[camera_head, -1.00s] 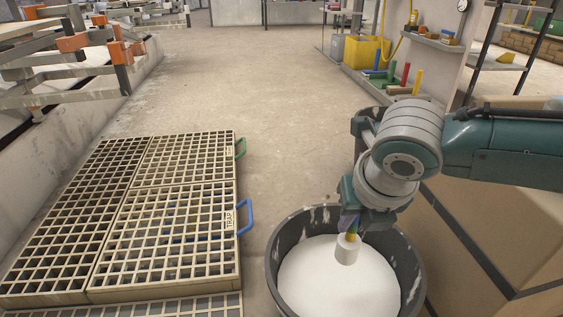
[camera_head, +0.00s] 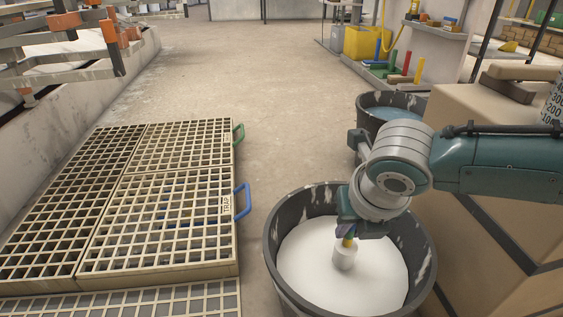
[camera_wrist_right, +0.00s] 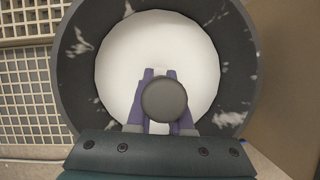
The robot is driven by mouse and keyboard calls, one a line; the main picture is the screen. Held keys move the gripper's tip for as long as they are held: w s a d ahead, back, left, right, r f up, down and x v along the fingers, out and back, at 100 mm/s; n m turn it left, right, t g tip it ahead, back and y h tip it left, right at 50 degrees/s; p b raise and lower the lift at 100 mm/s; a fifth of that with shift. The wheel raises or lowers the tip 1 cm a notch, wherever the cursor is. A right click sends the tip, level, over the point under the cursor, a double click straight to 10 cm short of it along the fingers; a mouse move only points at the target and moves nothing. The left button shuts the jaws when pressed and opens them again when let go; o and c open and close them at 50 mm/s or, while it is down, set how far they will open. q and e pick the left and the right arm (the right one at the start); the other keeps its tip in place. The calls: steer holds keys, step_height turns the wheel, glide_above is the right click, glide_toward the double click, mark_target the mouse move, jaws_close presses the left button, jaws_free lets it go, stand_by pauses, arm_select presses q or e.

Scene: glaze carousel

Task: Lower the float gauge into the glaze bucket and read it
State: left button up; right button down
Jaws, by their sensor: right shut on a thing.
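The dark glaze bucket (camera_head: 284,212) stands on the floor at lower centre, with white glaze (camera_head: 310,275) inside. My right gripper (camera_head: 352,231) is over the bucket, shut on the float gauge. I cannot tell whether the float touches the glaze. In the right wrist view, the gauge's round grey top (camera_wrist_right: 164,100) sits between the purple fingers and hides what is below it. The scale on the gauge cannot be read. My left gripper is not in view.
A second dark bucket (camera_head: 392,99) with bluish liquid stands behind. A large brown box (camera_head: 500,230) is close on the right. A slatted floor grating (camera_head: 160,215) with blue and green handles lies to the left. Bare floor (camera_head: 260,90) runs between and beyond.

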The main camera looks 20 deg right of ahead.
mark_target(351, 237)
steer(key=shift+f+b, duration=1.05)
steer(key=shift+f, duration=0.6)
steer(key=c, duration=0.7)
jaws_free()
steer(key=shift+c, duration=0.2)
